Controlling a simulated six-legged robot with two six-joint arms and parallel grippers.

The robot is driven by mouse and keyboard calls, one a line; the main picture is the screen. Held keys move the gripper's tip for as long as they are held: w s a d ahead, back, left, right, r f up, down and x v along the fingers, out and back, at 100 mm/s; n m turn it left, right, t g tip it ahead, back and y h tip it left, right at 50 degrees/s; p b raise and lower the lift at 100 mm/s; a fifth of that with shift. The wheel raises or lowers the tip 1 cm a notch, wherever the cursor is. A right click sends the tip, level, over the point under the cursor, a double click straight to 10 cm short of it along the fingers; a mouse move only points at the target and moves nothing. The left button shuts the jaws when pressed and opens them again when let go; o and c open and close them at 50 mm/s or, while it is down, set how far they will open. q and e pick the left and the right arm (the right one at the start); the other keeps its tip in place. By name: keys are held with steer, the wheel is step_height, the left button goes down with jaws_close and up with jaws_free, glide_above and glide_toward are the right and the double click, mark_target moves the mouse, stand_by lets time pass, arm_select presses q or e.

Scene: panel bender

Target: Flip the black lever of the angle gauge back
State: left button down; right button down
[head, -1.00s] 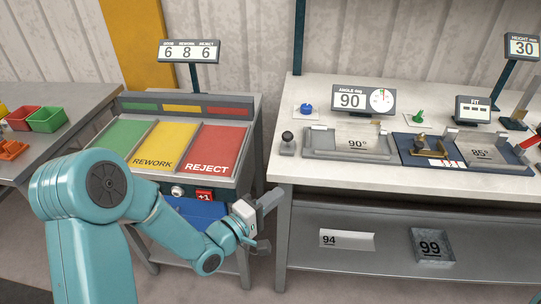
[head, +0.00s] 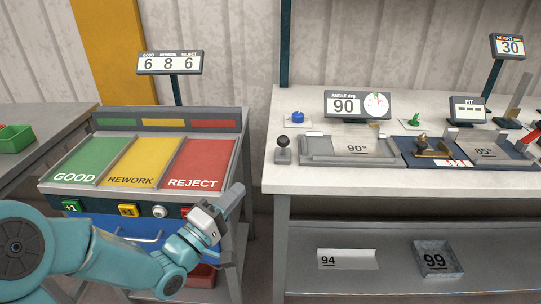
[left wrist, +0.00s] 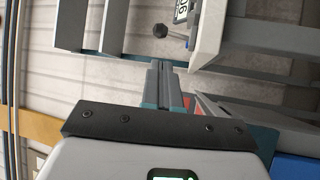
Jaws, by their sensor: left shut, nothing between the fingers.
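The angle gauge's display (head: 357,105) reads 90 at the back of the right bench. A black-knobbed lever (head: 283,142) stands on a small grey base at the bench's front left, beside the metal fixture holding a plate marked 90° (head: 358,147). A black knob also shows in the left wrist view (left wrist: 160,31), beyond the fingertips. My left gripper (head: 238,190) is shut and empty, left of and lower than the lever, apart from it. Its closed fingers show in the left wrist view (left wrist: 163,72). My right gripper is not in view.
The sorting stand with GOOD, REWORK and REJECT panels (head: 195,163) is at left, close to my left gripper. A gap separates it from the bench (head: 400,182). A blue knob (head: 298,117) and a green knob (head: 413,120) stand farther back. Plates 94 and 99 lie on the lower shelf.

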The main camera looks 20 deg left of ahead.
mark_target(279, 145)
arm_select(q)
steer(key=shift+w, duration=0.1)
steer(key=p+x, duration=0.2)
steer(key=x, duration=1.2)
